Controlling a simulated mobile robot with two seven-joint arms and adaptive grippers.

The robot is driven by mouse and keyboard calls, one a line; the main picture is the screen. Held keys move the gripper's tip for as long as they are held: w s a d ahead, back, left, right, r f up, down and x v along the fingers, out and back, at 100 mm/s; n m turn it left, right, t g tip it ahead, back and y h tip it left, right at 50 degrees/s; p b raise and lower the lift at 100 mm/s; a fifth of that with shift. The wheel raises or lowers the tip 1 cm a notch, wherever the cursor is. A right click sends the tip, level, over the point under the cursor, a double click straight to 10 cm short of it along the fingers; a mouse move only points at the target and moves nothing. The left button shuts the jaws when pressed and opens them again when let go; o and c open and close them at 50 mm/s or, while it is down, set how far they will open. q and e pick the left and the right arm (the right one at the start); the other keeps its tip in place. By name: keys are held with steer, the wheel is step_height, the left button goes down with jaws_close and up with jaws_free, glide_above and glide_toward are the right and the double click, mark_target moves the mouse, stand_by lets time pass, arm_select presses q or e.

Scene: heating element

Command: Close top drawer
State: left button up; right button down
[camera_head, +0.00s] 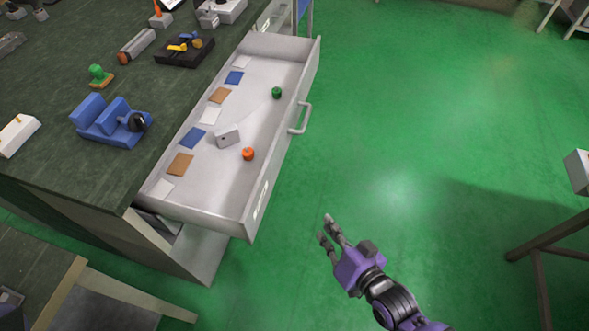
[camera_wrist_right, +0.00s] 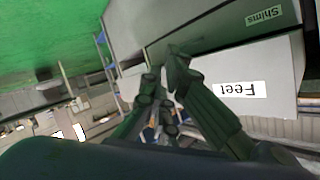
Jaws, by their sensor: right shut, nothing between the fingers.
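The top drawer (camera_head: 238,187) is pulled out of the dark green-topped workbench (camera_head: 60,175). Its front, on the right side, carries a grey bar handle (camera_head: 301,119). Inside lie a green piece (camera_head: 277,92), an orange piece (camera_head: 248,154), a small grey block (camera_head: 228,136) and several coloured flat squares. My right gripper (camera_head: 328,229) is to the lower right of the drawer, apart from it, shut and empty. In the right wrist view, its fingers (camera_wrist_right: 165,85) show in front of drawer fronts labelled "Shims" (camera_wrist_right: 263,19) and "Feet" (camera_wrist_right: 238,89). My left gripper is not in view.
A blue fixture (camera_head: 108,124), a green-knobbed piece (camera_head: 99,75) and a black tray (camera_head: 184,50) stand on the bench top. A table (camera_head: 580,172) stands at the right edge, another bench at lower left.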

steer(key=w+r+m+t+y+b, duration=0.2)
steer(key=w+r+m+t, duration=0.3)
steer(key=m, duration=0.7)
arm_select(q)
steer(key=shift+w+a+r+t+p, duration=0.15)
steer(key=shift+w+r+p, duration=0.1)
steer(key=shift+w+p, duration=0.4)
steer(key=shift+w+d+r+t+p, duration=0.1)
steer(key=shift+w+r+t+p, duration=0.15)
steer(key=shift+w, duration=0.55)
arm_select(e)
steer(key=w+a+g, duration=0.1)
steer(key=w+a, duration=0.8)
steer(key=w, duration=0.2)
steer(key=shift+f, duration=0.3)
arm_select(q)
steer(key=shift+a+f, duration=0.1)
